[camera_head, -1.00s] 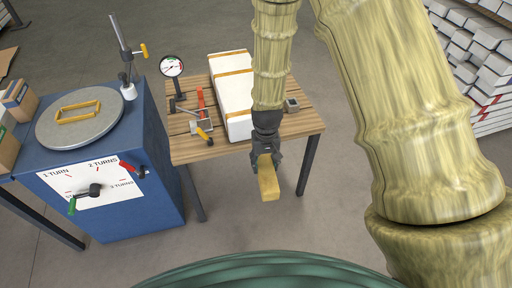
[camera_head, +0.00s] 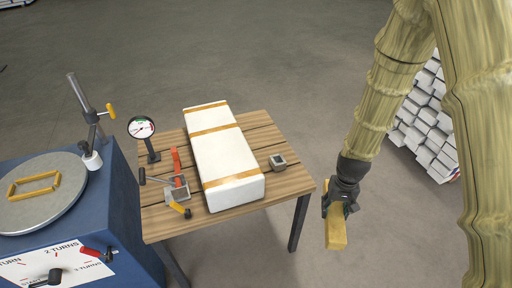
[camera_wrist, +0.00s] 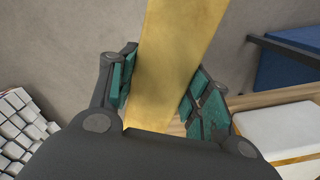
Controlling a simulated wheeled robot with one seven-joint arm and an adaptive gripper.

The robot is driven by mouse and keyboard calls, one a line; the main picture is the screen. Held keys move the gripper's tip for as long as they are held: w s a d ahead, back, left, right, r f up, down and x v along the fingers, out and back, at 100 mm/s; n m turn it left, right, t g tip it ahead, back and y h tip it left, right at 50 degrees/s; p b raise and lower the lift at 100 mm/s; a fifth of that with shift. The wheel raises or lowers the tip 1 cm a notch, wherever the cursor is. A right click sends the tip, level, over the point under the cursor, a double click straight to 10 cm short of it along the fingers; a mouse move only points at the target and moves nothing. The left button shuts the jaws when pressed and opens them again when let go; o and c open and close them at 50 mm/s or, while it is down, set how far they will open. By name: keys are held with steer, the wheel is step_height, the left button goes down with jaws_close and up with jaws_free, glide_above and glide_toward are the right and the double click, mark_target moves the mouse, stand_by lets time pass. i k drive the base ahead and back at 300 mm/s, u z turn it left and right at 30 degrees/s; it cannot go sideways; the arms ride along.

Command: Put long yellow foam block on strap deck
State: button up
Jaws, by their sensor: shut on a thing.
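My gripper (camera_head: 341,207) is shut on a long yellow foam block (camera_head: 336,230), which hangs down from the fingers in the head view. Both are off the right front corner of the slatted wooden table (camera_head: 290,186), over the floor and apart from the table. In the wrist view the foam block (camera_wrist: 181,40) lies between the green finger pads and runs out of the top of the picture. I cannot tell for sure which surface is the strap deck. A long white block (camera_head: 221,155) with orange straps across it lies on the table.
The table also holds a dial gauge (camera_head: 142,128), a clamp with a red handle (camera_head: 176,172) and a small grey block (camera_head: 278,162). A blue cabinet (camera_head: 125,185) with a round turntable (camera_head: 65,205) stands at left. White stacked bars (camera_head: 428,130) lie at right.

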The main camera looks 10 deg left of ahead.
mark_target(258, 131)
steer(key=z, duration=0.15)
steer(key=i, duration=0.9)
steer(key=u, duration=0.65)
steer(key=i, duration=0.5)
steer(key=u, duration=0.35)
